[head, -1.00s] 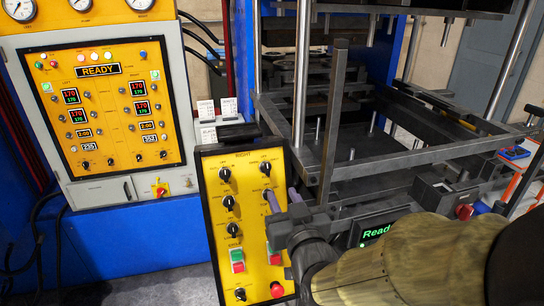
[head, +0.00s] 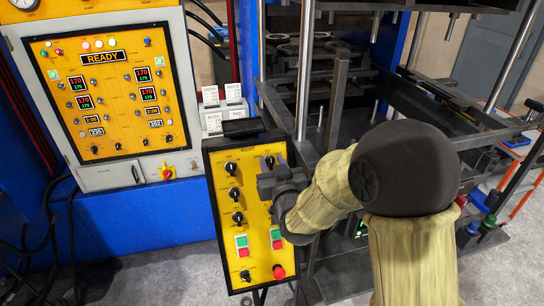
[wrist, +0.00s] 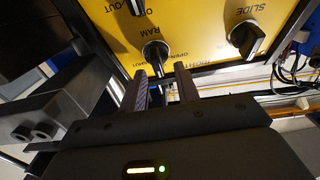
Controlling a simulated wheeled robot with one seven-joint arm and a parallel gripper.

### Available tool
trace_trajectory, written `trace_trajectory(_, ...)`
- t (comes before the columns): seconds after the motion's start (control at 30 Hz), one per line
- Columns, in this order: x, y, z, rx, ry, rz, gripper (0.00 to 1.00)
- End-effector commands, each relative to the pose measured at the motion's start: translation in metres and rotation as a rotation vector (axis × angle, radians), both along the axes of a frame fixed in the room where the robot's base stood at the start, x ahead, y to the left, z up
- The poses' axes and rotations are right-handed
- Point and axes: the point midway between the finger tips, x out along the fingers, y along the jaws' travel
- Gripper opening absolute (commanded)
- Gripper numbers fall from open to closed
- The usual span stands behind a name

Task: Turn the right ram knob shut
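The yellow control panel headed RIGHT (head: 224,262) stands at the centre of the head view. In the wrist view, a dark knob with a pale bar (wrist: 155,53) sits by the word RAM, just beyond my fingertips. My gripper (head: 268,161) is at the panel's upper right and hides knobs there. In the wrist view, my gripper (wrist: 162,75) has its two fingers apart, with the knob's face showing beyond the gap. I cannot tell whether a finger touches it.
A knob marked SLIDE (wrist: 247,38) is to the right in the wrist view. Red and green buttons (head: 242,246) and a red mushroom button (head: 279,271) are lower on the panel. The dark press frame (head: 335,110) stands close on the right. A READY panel (head: 104,57) is at left.

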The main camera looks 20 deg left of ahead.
Motion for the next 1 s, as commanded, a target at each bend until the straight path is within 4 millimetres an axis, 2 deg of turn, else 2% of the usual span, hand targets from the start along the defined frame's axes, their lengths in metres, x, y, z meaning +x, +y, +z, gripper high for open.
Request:
trace_trajectory(0.37,0.0062,0.0039,-0.0004,0.0,0.0,0.0,0.32)
trace_trajectory(0.53,0.006,0.0038,-0.0004,0.0,0.0,0.0,0.0)
trace_trajectory(1.0,0.0052,0.003,-0.0059,0.012,0.019,-0.008,0.0)
